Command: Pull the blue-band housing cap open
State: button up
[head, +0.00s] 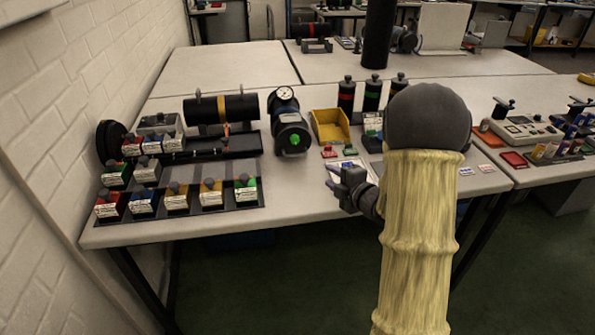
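Three upright black cylinders with round knobs on top stand in a row at the middle of the table. The left one (346,96) has a red band and the middle one (372,95) has a green band. The right one (398,84) is mostly hidden behind my arm, so I see no blue band on it. My gripper (329,178) is in front of the row and lower in the picture, pointing left above the table's front part. Its two fingers look apart, with nothing between them. It touches none of the cylinders.
A yellow bin (330,125) stands left of the cylinders, next to a black device with a gauge (290,133). Several colored boxes with knobs stand on the left, below a horizontal black cylinder (222,109). A grey instrument (525,132) is on the right. A brick wall bounds the left.

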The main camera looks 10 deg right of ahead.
jog(key=shift+w+f+n+y, duration=0.1)
jog(key=shift+f+n+y, duration=0.05)
jog(key=shift+n+y, duration=0.3)
jog(key=p+x, duration=0.1)
jog(key=x, duration=1.6)
jog(key=shift+w+d, duration=0.1)
jog(key=shift+w, duration=0.15)
grip_shut()
